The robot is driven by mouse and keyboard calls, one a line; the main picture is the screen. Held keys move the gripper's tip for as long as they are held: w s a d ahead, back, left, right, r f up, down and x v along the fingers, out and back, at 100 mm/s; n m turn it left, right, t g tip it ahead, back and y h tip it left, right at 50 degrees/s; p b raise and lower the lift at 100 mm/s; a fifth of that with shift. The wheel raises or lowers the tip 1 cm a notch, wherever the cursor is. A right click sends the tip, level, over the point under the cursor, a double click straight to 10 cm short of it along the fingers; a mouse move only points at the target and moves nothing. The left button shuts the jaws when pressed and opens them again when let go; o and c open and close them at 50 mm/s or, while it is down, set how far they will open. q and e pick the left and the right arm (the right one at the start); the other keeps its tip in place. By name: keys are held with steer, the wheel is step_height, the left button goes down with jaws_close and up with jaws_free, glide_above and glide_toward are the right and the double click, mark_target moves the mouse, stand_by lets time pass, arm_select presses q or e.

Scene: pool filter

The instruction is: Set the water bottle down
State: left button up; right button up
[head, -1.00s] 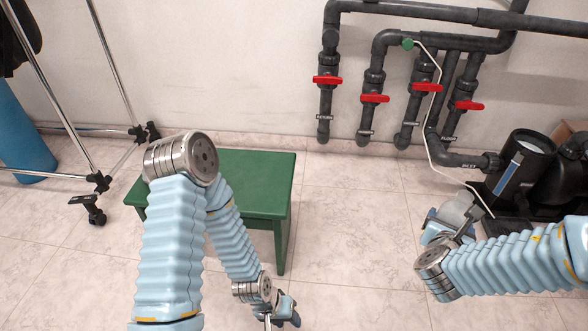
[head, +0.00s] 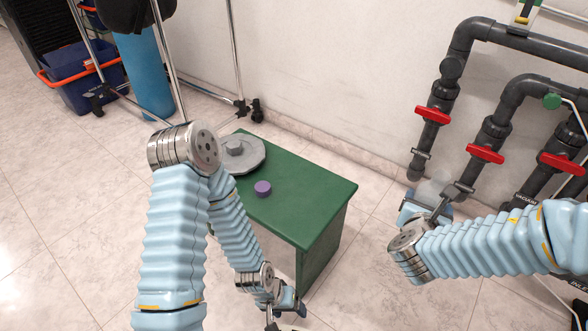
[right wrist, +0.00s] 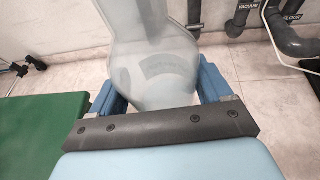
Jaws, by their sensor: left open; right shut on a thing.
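My right gripper (head: 424,208) is shut on the translucent water bottle (head: 436,192), held out in front of the wall pipes. In the right wrist view the pale bottle (right wrist: 153,70) is between the blue fingers (right wrist: 160,92); its top is cut off by the frame edge. My left gripper (head: 288,304) is open and low, near the front edge of the green table (head: 310,205). The table also shows at the left of the right wrist view (right wrist: 35,125), apart from the bottle.
A grey disc-shaped lid (head: 236,153) and a small purple cap (head: 263,188) lie on the green table; its right part is bare. Pipes with red-handled valves (head: 485,153) line the wall at right. A chrome rack stands behind, beside a blue cylinder (head: 145,75) and blue bucket (head: 80,85).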

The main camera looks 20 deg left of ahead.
steer(key=s+a+r+n+y+p, duration=0.1)
steer(key=s+a+r, duration=0.1)
steer(key=a+r, duration=0.4)
steer(key=a, duration=0.3)
steer(key=shift+s+a+y+p, duration=0.2)
steer(key=shift+s+y+p, duration=0.1)
steer(key=shift+p, duration=0.1)
steer(key=s+a+r, duration=0.1)
steer(key=s+a, duration=0.2)
steer(key=a, duration=0.1)
steer(key=s+a+r+n+y+p, duration=0.1)
steer(key=s+a+r, duration=0.1)
steer(key=s+a, duration=0.1)
steer(key=s+a+r+n+p, duration=0.1)
steer(key=s+a+r, duration=0.1)
steer(key=a, duration=0.3)
steer(key=shift+s+y, duration=0.4)
steer(key=b, duration=0.3)
glide_above(306, 206)
steer(key=a, duration=0.1)
step_height(306, 206, down, 10)
steer(key=f, duration=0.3)
steer(key=shift+w+a, duration=0.1)
steer(key=shift+w, duration=0.2)
arm_select(q)
steer(key=shift+w+d+r, duration=0.15)
steer(key=shift+d+r, duration=0.2)
steer(key=shift+r, duration=0.25)
